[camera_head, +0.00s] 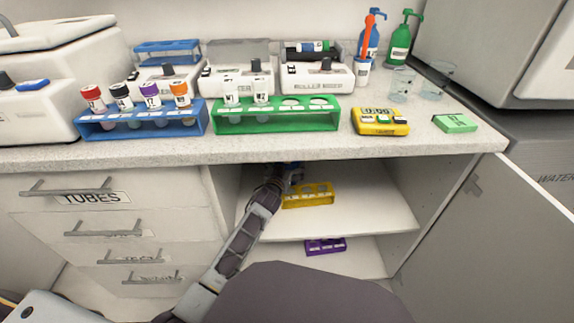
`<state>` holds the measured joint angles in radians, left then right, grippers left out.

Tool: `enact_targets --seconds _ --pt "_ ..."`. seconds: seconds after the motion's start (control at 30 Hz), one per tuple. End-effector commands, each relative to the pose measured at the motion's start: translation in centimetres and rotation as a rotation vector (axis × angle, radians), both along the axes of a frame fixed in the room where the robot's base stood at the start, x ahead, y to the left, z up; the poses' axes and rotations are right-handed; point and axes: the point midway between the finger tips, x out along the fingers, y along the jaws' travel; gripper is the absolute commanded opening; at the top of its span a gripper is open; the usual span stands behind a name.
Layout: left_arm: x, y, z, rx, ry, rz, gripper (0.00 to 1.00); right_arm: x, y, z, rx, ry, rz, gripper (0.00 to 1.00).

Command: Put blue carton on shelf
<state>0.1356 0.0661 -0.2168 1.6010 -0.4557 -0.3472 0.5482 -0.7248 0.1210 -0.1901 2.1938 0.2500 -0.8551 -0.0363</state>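My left gripper (290,174) reaches into the open cabinet under the counter, above the upper shelf (360,212), next to a yellow rack (308,195). A small dark blue patch shows at the gripper. I cannot tell whether it is the blue carton or part of the gripper, nor whether the fingers are open or shut. No blue carton can be made out clearly elsewhere. A green carton (456,123) lies on the counter at the right. My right gripper is not in view.
A purple rack (325,246) stands on the lower shelf. The cabinet door (500,235) is open at the right. The counter (300,148) overhangs the shelves and holds a blue rack (140,124), a green rack (277,117) and a yellow timer (380,122). The upper shelf's right side is clear.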

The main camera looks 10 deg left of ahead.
Motion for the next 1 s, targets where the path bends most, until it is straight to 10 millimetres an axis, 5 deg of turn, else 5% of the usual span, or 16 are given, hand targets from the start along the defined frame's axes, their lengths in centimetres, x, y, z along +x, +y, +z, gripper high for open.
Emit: enact_targets --seconds 0.47,1.0 --pt "-0.2 0.0 0.3 0.000 0.001 0.000 1.00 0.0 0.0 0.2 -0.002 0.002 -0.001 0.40" --pt "-4.2 0.1 0.9 0.000 0.001 0.000 1.00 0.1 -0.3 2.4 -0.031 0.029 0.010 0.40"
